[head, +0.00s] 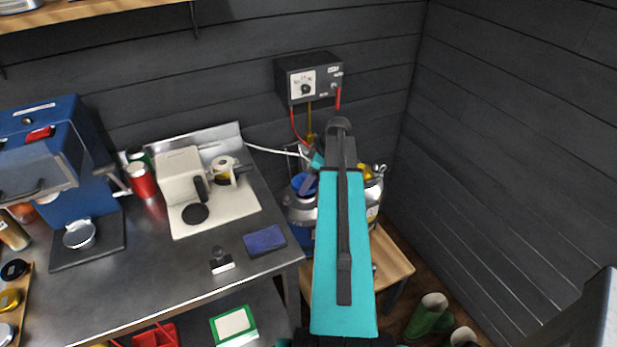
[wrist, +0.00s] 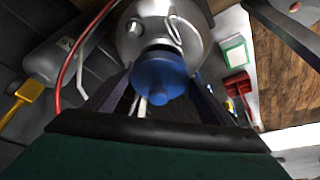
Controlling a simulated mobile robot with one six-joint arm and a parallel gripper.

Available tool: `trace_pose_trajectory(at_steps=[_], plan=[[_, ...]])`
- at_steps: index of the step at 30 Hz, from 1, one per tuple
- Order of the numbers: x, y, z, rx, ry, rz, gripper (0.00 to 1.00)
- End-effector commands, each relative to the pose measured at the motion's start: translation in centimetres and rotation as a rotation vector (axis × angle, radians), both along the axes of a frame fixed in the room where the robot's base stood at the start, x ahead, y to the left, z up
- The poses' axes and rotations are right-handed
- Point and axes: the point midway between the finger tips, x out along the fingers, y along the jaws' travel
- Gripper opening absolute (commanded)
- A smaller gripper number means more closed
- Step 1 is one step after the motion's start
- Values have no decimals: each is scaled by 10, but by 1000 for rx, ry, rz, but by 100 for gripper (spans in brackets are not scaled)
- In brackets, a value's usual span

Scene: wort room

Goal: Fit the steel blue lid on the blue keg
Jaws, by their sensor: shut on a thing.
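The steel blue lid (wrist: 158,75) is between the two fingers of my gripper (wrist: 160,92) in the wrist view, and the gripper is shut on it. The silver body of the keg (wrist: 190,14) is just beyond the lid, with a dark gap at its neck between them. I cannot tell whether lid and keg touch. In the head view the blue keg (head: 301,217) stands in the corner, silver on top and blue lower down. The blue lid (head: 304,184) shows over its top. My arm hides part of the keg and most of the gripper.
Another silver keg with a yellow top (head: 374,192) stands close on the right, partly behind my arm. A control box (head: 308,78) with red and yellow leads hangs above. Green boots (head: 428,314) stand on the floor.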

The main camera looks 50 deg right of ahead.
Motion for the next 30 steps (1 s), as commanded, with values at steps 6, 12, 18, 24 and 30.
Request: trace_pose_trajectory(at_steps=[6,12,18,24,30], plan=[[0,0,-8,0,-1,0,47],[0,0,-9,0,-1,0,47],[0,-1,-9,0,-1,-1,47],[-1,-1,-10,0,-1,-1,47],[-1,-1,-14,0,-1,-1,47]])
